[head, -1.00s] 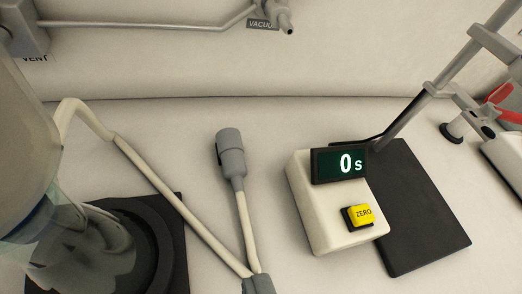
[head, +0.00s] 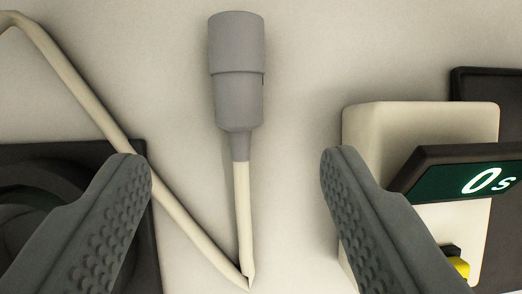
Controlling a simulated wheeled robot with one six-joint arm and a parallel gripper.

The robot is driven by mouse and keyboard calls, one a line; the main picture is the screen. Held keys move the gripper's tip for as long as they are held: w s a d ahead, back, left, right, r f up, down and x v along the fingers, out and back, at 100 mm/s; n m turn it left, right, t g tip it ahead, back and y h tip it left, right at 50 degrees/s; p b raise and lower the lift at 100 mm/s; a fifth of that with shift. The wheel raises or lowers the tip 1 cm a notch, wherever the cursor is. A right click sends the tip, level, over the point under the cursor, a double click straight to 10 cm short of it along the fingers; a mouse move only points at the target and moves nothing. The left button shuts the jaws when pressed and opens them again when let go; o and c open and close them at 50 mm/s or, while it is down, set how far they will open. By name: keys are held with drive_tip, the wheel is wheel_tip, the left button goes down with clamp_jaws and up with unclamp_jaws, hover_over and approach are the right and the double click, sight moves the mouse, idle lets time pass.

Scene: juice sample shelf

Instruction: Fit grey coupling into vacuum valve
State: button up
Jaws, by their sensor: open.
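The grey coupling (head: 237,72) lies on the pale surface at the top middle of the view, its wide end pointing away from me. A cream hose (head: 242,215) runs from its narrow end towards me. My gripper (head: 235,160) is open, with one dark ribbed finger on each side of the hose and nothing between them held. The coupling sits ahead of the fingertips, roughly centred between them. The vacuum valve is out of view now.
A white timer box (head: 420,125) with a display reading 0 s (head: 485,180) and a yellow button (head: 458,267) stands close by the right finger. A black base (head: 70,150) is behind the left finger. A cream tube (head: 75,85) slants across the left. Bare surface lies around the coupling.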

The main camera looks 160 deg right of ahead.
sight(238, 103)
drive_tip(key=shift+x, duration=4.3)
drive_tip(key=shift+c, duration=0.4)
clamp_jaws()
drive_tip(key=shift+r, duration=0.15)
